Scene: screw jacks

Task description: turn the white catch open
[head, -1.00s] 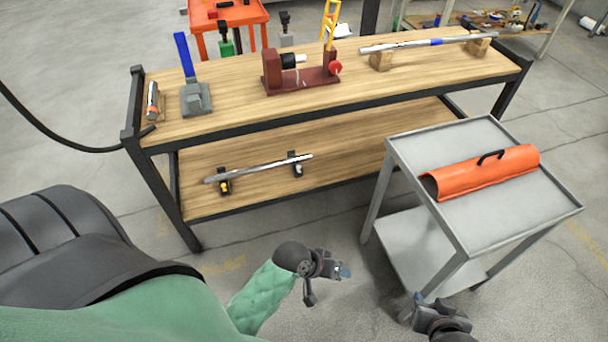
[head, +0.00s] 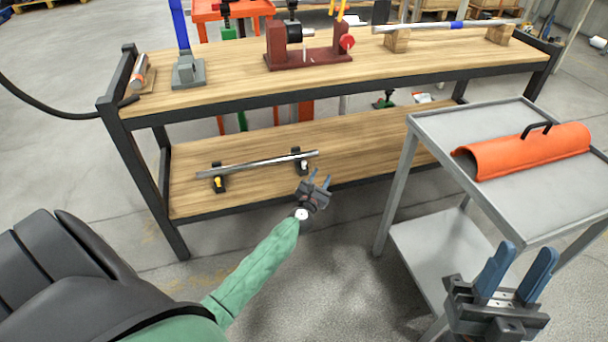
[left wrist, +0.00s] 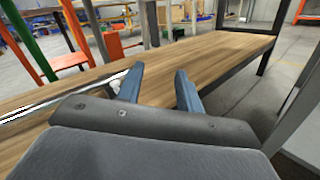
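A silver rod (head: 255,164) lies across two black holders on the bench's lower shelf. My left gripper (head: 320,178) is open and empty, just in front of and right of the right holder. In the left wrist view its fingers (left wrist: 159,82) are apart, with the rod (left wrist: 50,103) to their left. My right gripper (head: 521,262) is open and empty before the grey cart.
The workbench top (head: 225,88) is above the lower shelf (head: 370,142), with its dark front rail between. The grey cart (head: 455,127) at right carries an orange curved cover (head: 530,151). The shelf right of the rod is mostly clear.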

